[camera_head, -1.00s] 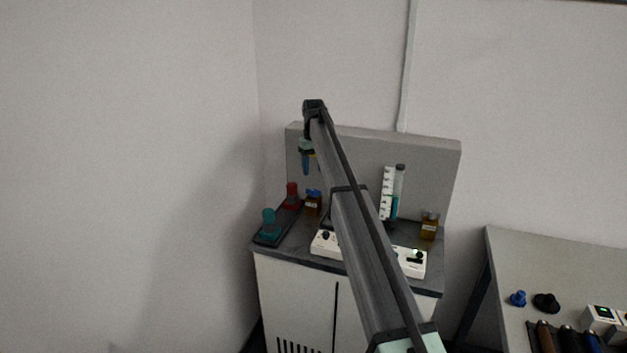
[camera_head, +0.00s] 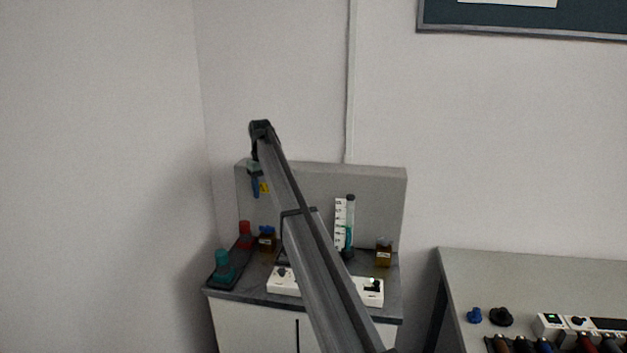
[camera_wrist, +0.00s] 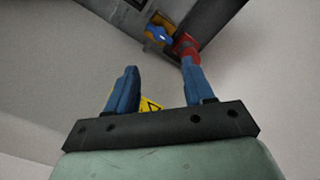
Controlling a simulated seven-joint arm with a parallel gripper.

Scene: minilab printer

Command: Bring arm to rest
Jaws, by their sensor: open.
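My gripper (camera_head: 256,189) is at the far end of my outstretched arm, in front of the left part of the grey back panel (camera_head: 385,190). It hangs in the air above the cabinet top. In the wrist view its two blue fingers (camera_wrist: 158,72) are apart, with nothing held between them. A red-topped item (camera_wrist: 186,46) and a blue-capped bottle (camera_wrist: 157,36) appear beyond the fingertips. The right finger overlaps the red item in the picture; they look apart in the head view.
A dark tray (camera_head: 222,281) holds teal and red items at the cabinet's left edge. A white device (camera_head: 284,282), a clear tube (camera_head: 350,215) and an amber bottle (camera_head: 384,252) stand on the cabinet. A second table (camera_head: 540,275) with small items is at right.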

